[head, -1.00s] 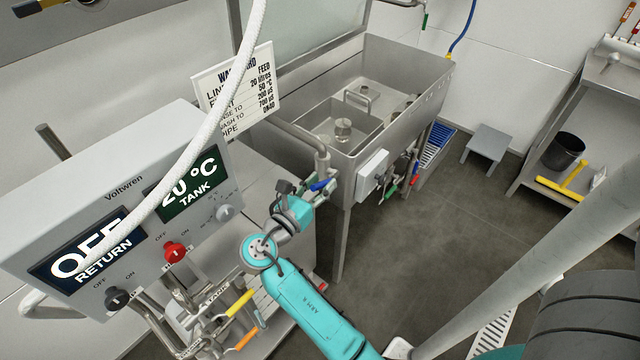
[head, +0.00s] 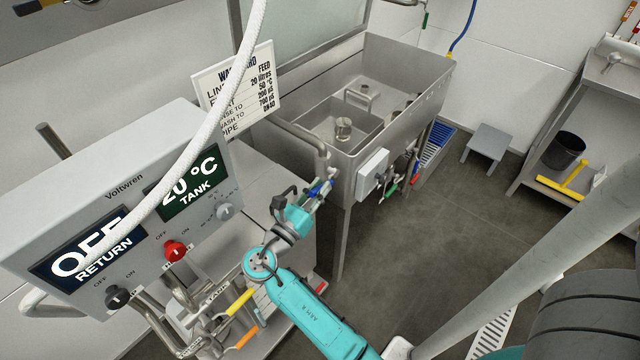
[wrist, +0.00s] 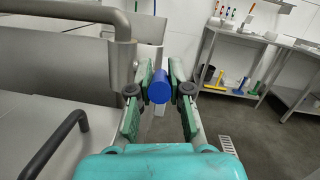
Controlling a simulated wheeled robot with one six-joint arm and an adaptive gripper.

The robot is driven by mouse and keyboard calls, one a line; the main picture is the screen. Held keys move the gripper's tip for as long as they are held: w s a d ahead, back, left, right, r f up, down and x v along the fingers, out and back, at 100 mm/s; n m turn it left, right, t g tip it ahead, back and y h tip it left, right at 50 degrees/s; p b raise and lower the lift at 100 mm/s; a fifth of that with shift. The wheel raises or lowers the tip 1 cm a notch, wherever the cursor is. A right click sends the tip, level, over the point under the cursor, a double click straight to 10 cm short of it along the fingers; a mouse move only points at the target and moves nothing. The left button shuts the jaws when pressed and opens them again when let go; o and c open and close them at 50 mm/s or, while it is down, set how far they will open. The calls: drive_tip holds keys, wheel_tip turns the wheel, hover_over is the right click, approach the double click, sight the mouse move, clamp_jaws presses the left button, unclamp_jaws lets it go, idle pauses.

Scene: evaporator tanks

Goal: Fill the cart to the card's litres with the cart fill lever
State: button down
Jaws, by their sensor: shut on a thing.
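A blue lever handle (head: 319,187) sits at the outlet of the bent steel pipe, at the near corner of the steel tank; its label cannot be read. In the wrist view its round blue end (wrist: 159,91) lies between my fingers. My gripper (head: 322,186) is shut on this handle; it also shows in the wrist view (wrist: 159,88). The white card (head: 238,90) on the left reads FEED, 20 litres, 50 °C, with further lines partly hidden by a white hose. I cannot tell which vessel is the cart, and no fill level can be read.
A grey control box (head: 130,210) shows OFF RETURN and 20 °C TANK, with black and red knobs below. Yellow and orange valve handles (head: 240,302) stand under it. The steel tank (head: 400,85) has compartments. A stool (head: 487,143) and open floor lie to the right.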

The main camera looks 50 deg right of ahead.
drive_tip(key=shift+a+f+t+h, duration=0.15)
drive_tip(key=shift+f+t+h, duration=0.05)
drive_tip(key=shift+f+h, duration=0.65)
drive_tip(key=shift+a+f+t+h, duration=0.1)
drive_tip(key=shift+f+t+h, duration=0.1)
drive_tip(key=shift+f+h, duration=0.6)
drive_tip(key=shift+r+n, duration=0.15)
drive_tip(key=shift+n, duration=0.15)
drive_tip(key=c, duration=1.1)
unclamp_jaws()
drive_tip(key=shift+r, duration=0.1)
wheel_tip(320, 180, up, 10)
drive_tip(key=shift+f, duration=0.1)
